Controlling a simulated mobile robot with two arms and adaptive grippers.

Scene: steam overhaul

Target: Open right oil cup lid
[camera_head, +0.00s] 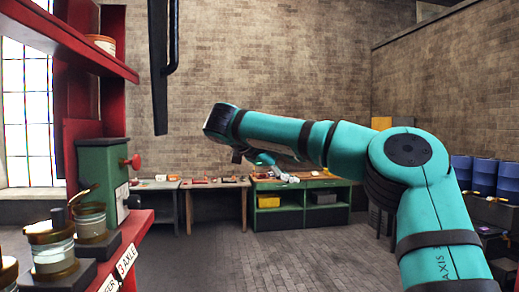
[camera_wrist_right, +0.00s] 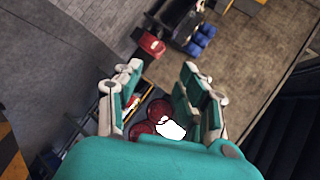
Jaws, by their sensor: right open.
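Two glass-bodied cups with brass-coloured rims stand on dark blocks at the left of the head view: a nearer one (camera_head: 52,256) and one farther right (camera_head: 91,226). My right arm reaches across the head view from the right. Its gripper (camera_head: 268,163) hangs beyond the cups, well to their right and apart from them. In the right wrist view the gripper (camera_wrist_right: 162,72) is open, with teal and white fingers spread apart and nothing between them. My left gripper is not visible.
A green box (camera_head: 103,170) with a red knob stands behind the cups. Red shelving (camera_head: 75,38) overhangs them. A dark bar (camera_head: 159,80) hangs at top centre. Workbenches (camera_head: 268,222) line the back wall, blue drums (camera_head: 484,178) stand right. The paved floor between is clear.

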